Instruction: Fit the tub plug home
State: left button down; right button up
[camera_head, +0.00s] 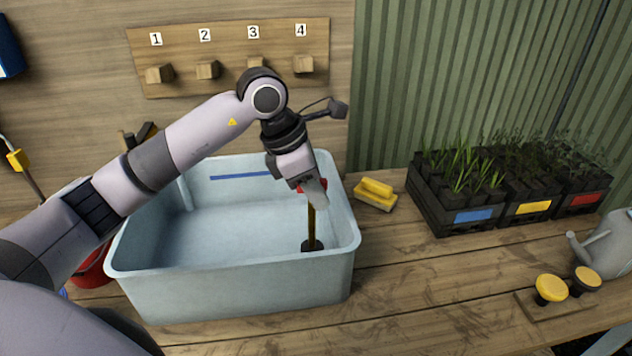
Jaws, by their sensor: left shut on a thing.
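The tub (225,287) is a pale blue-grey open basin standing on the wooden bench. The plug (312,246) has a black base low inside the tub near its front right corner, with a thin yellow-brown stem rising almost upright from it. Something red shows at the stem's top, between the jaws. My left gripper (314,192) reaches down over the tub's right part and is shut on the plug's top end. I cannot tell whether the black base is seated in the drain; the drain hole is hidden. My right gripper is out of view.
A yellow sponge or brush (375,194) lies just right of the tub. Black planter crates (440,208) stand at the right, with a grey watering can (608,245) and yellow knobs (551,289) nearer. A numbered peg board (230,37) hangs behind.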

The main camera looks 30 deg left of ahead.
pick_arm(q)
jog(key=shift+f+b, duration=1.35)
jog(key=shift+f, duration=0.95)
jog(key=shift+w+b, duration=0.1)
jog(key=shift+b, duration=0.25)
jog(key=shift+f+b, duration=1.1)
jog(key=shift+b, duration=0.05)
dwell(1.6)
dwell(0.4)
jog(key=c, duration=1)
grip_release()
jog(key=shift+o, duration=0.2)
jog(key=shift+b+v, duration=0.3)
jog(key=shift+v, duration=3.25)
